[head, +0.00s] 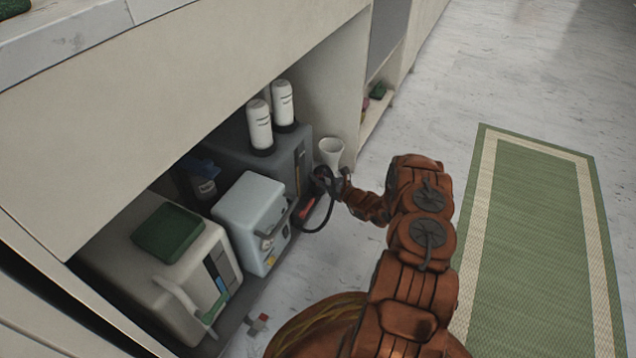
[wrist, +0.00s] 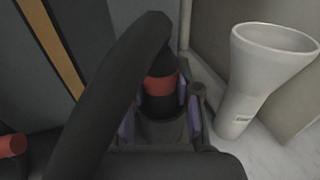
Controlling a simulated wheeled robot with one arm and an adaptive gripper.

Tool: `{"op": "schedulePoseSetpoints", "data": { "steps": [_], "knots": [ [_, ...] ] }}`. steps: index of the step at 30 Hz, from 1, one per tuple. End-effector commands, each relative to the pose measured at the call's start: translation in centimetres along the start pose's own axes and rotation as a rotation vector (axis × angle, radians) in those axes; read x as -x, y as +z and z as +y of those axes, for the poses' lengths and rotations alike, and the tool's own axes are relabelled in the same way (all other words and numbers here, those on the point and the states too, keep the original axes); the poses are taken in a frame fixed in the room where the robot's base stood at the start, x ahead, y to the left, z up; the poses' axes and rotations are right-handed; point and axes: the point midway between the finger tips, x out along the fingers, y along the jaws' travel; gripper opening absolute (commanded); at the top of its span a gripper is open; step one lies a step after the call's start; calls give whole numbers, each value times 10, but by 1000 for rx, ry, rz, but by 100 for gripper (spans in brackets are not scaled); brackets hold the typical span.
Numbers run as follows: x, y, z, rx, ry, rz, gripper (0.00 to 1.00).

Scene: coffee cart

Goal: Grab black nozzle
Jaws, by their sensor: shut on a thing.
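The black nozzle (wrist: 162,86) has a red band and shows in the middle of the wrist view. A thick black hose (wrist: 95,95) bends over from its top toward the lower left and covers part of the view. My gripper (wrist: 160,115) is shut on the nozzle, with a purple-padded finger on each side of it. In the head view my gripper (head: 328,182) is in front of the dark grey machine, and the black hose (head: 328,215) loops down below it. The nozzle itself is mostly hidden there.
A white funnel-shaped cup (wrist: 258,85) stands close to the right of my gripper. A dark grey machine (head: 285,160) with two white bottles, a pale blue machine (head: 250,215) and a cream machine (head: 175,265) fill the shelf. Open floor and a green mat (head: 535,240) lie at the right.

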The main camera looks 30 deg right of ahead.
Motion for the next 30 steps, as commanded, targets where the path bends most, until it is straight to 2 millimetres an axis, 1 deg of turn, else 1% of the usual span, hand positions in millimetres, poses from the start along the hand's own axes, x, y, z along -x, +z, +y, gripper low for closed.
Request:
{"op": "schedulePoseSetpoints", "data": {
  "steps": [1, 5, 16, 20, 23, 26, 30],
  "knots": [
    [0, 0, 0, 0, 0, 0, 13],
    [0, 0, 0, 0, 0, 0, 0],
    [0, 1, 0, 0, 1, 0, 0],
    [0, 8, 0, 1, 1, 1, 0],
    [0, 22, -1, 3, 0, 1, 0],
    [-1, 44, -1, 5, 1, 0, 0],
    [-1, 80, 0, 1, 0, 0, 0]
  ]
}}
